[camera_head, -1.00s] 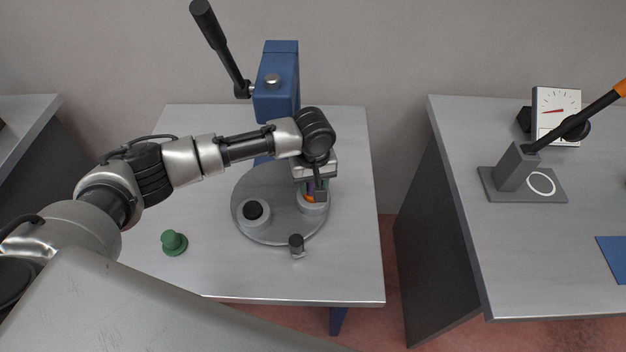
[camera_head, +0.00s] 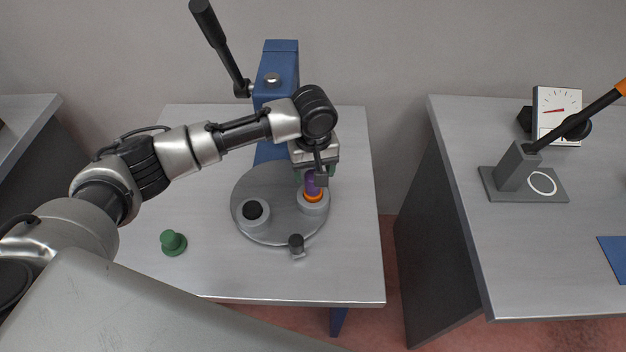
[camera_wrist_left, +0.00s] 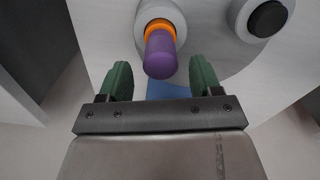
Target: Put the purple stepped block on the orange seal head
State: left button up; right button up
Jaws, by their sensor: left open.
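The purple stepped block (camera_head: 312,183) stands upright on the orange seal head (camera_head: 313,197), which sits in a grey round holder on the turntable. In the left wrist view the purple block (camera_wrist_left: 160,56) rises from the orange ring (camera_wrist_left: 159,26). My left gripper (camera_head: 314,174) is above and behind the block in the head view. In the left wrist view its green fingers (camera_wrist_left: 160,80) are apart, one on each side of the block's end, with clear gaps and nothing between them held. My right gripper is not in view.
A green stepped piece (camera_head: 173,243) lies on the table's left. A blue press (camera_head: 276,80) stands behind. A gauge (camera_head: 557,112) is on the right table.

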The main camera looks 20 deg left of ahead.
pick_arm(q)
notch_tip(320, 180, up, 8)
jog(key=shift+f+b, duration=0.25)
jog(key=shift+b, duration=0.1)
